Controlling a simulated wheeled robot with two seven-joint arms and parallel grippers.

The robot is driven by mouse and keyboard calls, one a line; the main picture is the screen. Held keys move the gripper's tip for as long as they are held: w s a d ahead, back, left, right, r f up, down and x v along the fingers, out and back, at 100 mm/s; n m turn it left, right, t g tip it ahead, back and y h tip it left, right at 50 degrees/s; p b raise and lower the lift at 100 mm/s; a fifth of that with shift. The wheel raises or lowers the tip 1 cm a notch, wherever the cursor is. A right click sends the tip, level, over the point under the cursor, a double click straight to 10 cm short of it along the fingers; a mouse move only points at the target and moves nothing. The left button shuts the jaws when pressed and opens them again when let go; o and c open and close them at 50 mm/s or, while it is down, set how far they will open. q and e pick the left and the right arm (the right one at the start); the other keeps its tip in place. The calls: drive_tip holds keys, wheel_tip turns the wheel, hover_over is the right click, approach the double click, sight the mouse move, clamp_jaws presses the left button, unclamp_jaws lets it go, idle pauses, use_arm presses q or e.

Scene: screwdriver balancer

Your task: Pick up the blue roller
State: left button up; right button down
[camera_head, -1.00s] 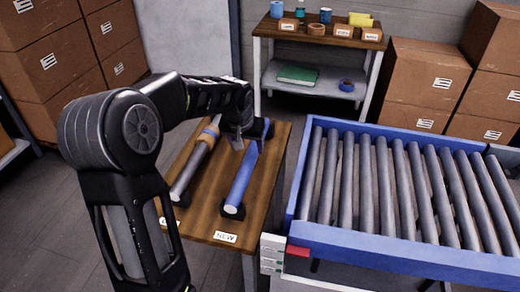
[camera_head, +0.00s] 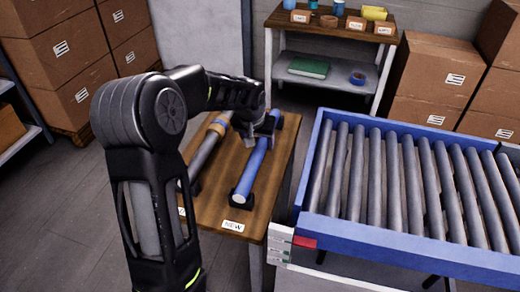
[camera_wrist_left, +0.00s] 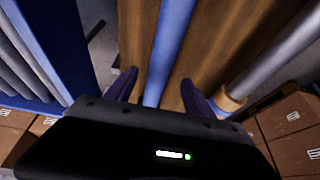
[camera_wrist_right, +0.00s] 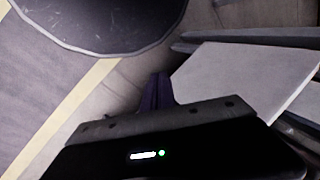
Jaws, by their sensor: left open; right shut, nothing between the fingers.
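The blue roller (camera_head: 246,181) lies lengthwise on a wooden table, held at its ends by dark supports. Its near end is beside the "NEW" label (camera_head: 233,226). My left gripper (camera_head: 262,128) is open over the roller's far half. In the left wrist view, the blue roller (camera_wrist_left: 170,45) runs between the two open fingers (camera_wrist_left: 158,90); I cannot tell whether they touch it. The gripper hides part of the roller in the head view. My right gripper (camera_wrist_right: 159,92) is shut and empty, seen only in the right wrist view.
A grey roller with a tan band (camera_head: 208,145) lies to the left on the same table (camera_head: 215,205). A conveyor with a blue frame (camera_head: 390,250) and several grey rollers stands close on the right. A shelf (camera_head: 330,85) and cardboard boxes (camera_head: 430,80) stand behind.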

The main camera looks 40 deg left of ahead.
sight(260, 146)
use_arm(q)
drive_tip(key=x, duration=0.4)
drive_tip(key=shift+f, duration=0.25)
drive_tip(key=shift+c, duration=0.5)
clamp_jaws()
drive_tip(key=shift+w, duration=0.1)
idle(0.4)
